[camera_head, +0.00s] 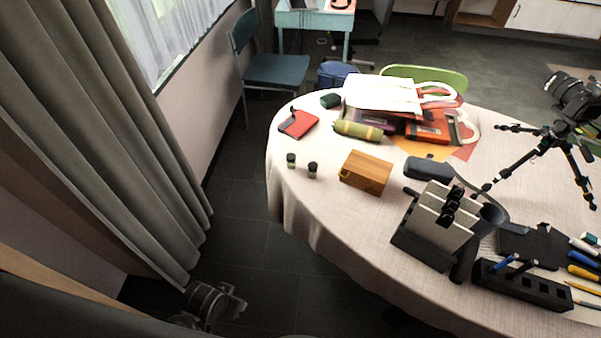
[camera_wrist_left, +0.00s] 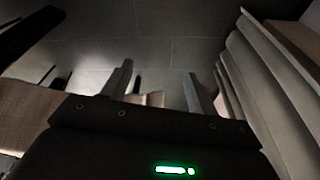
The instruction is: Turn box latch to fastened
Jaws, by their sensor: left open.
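A small wooden box (camera_head: 366,173) sits on the cloth-covered table near its left front edge. A small brass-coloured latch (camera_head: 345,174) shows on its front left face; it is too small to tell how it is turned. My left gripper (camera_head: 238,302) is low at the bottom left, below and away from the table. In the left wrist view its two fingers (camera_wrist_left: 158,85) stand wide apart with nothing between them. My right gripper is not in view.
A curtain (camera_head: 110,130) hangs at left.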

